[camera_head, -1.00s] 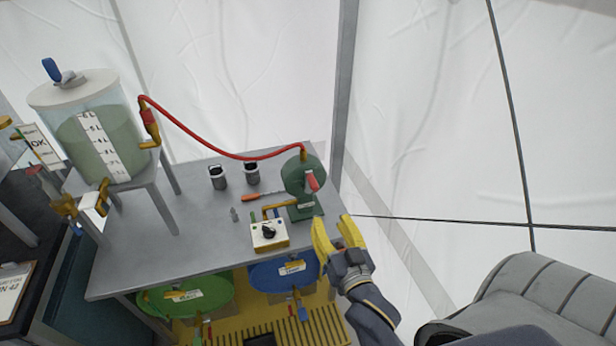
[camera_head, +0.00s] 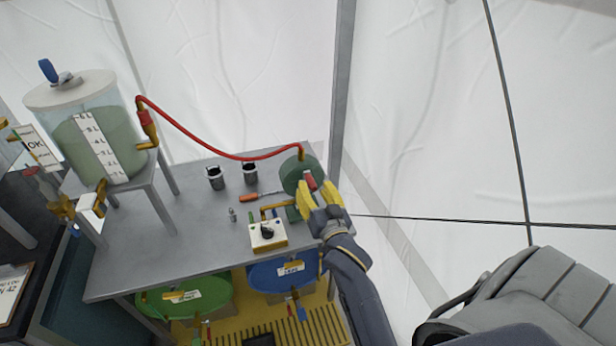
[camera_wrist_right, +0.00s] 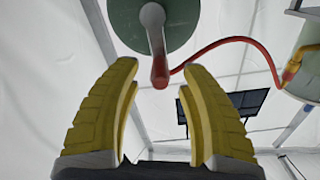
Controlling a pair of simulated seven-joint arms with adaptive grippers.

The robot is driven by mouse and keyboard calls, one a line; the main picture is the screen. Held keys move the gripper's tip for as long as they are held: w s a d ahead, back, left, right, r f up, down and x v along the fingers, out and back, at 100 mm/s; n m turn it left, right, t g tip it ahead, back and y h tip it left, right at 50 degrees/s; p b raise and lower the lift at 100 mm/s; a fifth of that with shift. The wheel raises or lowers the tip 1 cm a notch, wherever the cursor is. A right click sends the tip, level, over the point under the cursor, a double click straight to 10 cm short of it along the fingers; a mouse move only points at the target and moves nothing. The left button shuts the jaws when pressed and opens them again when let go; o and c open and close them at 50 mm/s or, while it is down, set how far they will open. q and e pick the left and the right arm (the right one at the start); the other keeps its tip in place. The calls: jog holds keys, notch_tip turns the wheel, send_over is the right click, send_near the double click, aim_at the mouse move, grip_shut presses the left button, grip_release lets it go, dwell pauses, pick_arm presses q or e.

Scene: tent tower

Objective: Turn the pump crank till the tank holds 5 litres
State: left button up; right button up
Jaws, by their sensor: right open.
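The green pump (camera_head: 295,172) stands at the table's right end, partly hidden by my right gripper (camera_head: 320,192). The crank's red handle (camera_head: 310,181) is just by the fingertips. In the right wrist view, the handle (camera_wrist_right: 160,75) points toward my open yellow fingers (camera_wrist_right: 157,82) and lies between their tips, with gaps on both sides. The clear tank (camera_head: 100,140) stands on a raised stand at the left, with green liquid and a white litre scale (camera_head: 99,147). My left gripper is out of view.
A red hose (camera_head: 205,144) runs from the tank to the pump. On the grey table (camera_head: 170,235) are two dark cups (camera_head: 216,178), an orange-handled tool (camera_head: 249,198) and a white switch box (camera_head: 267,236). Green (camera_head: 190,300) and blue (camera_head: 275,275) containers sit below.

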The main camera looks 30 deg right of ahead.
aim_at(308, 177)
jog(key=shift+x, duration=2.75)
grip_shut()
